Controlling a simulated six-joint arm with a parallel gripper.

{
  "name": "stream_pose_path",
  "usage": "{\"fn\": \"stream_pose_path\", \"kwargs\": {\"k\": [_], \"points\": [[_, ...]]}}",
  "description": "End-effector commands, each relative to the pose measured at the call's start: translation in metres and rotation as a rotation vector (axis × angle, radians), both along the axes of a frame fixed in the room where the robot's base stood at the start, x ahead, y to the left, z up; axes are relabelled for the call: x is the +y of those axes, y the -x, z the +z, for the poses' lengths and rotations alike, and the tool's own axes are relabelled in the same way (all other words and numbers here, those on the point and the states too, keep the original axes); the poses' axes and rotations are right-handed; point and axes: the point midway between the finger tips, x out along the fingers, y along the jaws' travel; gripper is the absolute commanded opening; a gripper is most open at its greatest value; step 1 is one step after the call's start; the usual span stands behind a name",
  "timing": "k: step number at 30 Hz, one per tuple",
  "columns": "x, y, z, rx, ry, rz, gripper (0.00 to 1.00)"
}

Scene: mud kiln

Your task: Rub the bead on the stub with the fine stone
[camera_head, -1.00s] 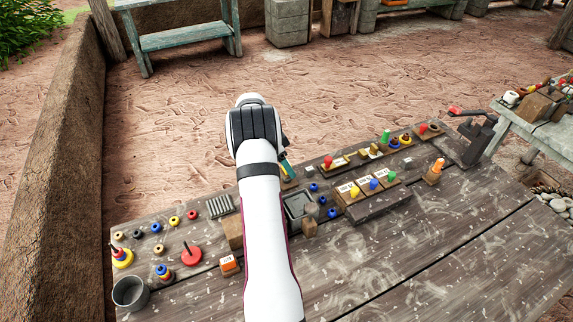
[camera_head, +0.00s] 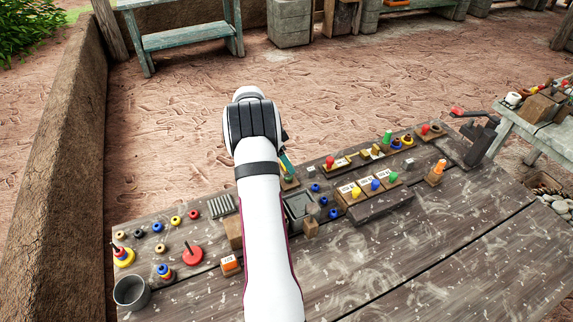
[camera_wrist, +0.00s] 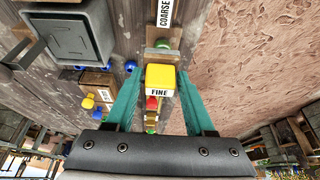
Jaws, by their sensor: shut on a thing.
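My gripper (camera_wrist: 157,78) has two teal fingers, one on each side of a yellow block marked FINE, the fine stone (camera_wrist: 160,80). It is shut on this stone. In the head view the gripper (camera_head: 286,164) is at the bench's far edge, mostly hidden behind my arm, with a bit of yellow at the fingers. A stand marked COARSE (camera_wrist: 165,13) lies beyond the stone in the wrist view. I cannot tell which piece is the bead on the stub; an orange piece stands on a small wooden block (camera_head: 434,179) at the right.
A grey square basin (camera_wrist: 72,38) stands beside the gripper, with loose blue beads near it. Labelled blocks with coloured knobs (camera_head: 373,185) stand right of it. A grey cup (camera_head: 130,292) and ringed pegs are at the left. The front right of the bench (camera_head: 420,260) is clear.

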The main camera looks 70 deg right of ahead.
Motion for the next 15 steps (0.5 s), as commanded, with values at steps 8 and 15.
{"fn": "stream_pose_path", "kwargs": {"k": [8,15], "points": [[-0.001,0.000,0.018,-0.002,0.003,0.000,0.02],[-0.001,0.000,0.032,-0.002,0.003,0.000,0.02]]}}
